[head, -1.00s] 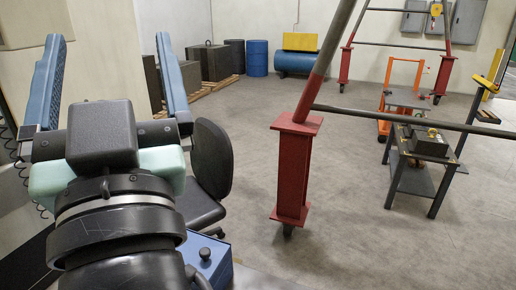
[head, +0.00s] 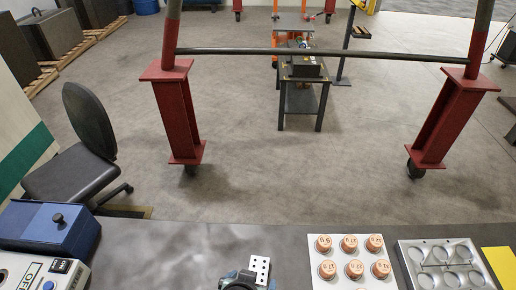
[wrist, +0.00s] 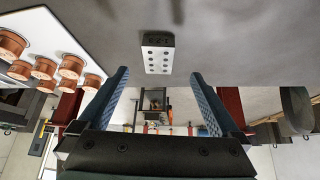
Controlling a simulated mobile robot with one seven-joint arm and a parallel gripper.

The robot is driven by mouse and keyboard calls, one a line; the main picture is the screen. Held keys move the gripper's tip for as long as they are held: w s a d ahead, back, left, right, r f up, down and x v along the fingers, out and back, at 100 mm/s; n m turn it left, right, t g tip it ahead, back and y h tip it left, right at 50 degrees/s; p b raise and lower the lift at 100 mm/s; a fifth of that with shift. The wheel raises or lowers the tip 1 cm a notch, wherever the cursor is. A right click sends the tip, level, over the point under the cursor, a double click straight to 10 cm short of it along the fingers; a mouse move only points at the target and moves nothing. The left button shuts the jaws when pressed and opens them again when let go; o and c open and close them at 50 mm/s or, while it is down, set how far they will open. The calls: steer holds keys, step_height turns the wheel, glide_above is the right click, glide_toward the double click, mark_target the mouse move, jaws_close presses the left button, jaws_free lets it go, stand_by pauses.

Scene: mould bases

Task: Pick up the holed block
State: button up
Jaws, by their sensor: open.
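The holed block (head: 259,267) is a small white block with dark round holes in its face. It rests on the dark grey table near the bottom centre of the head view. In the wrist view the block (wrist: 157,60) shows a pale face with rows of holes and a dark side. My gripper (wrist: 159,73) has its two blue fingers spread wide, with nothing between them. The block appears beyond the fingertips, roughly centred on the gap and apart from both fingers.
A white board with copper-coloured spools (head: 319,283) lies right of the block, beside a grey tray with round recesses (head: 408,252). A blue box (head: 45,229) stands at left. The table (head: 180,250) is clear between box and block. A red-legged gantry stands beyond.

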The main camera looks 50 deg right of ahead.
mark_target(258, 270)
steer(key=shift+x, duration=0.95)
steer(key=shift+d+p+x, duration=0.2)
steer(key=shift+p+x, duration=0.45)
steer(key=shift+x, duration=2.15)
steer(key=shift+r, duration=0.15)
jaws_close()
steer(key=shift+r, duration=0.1)
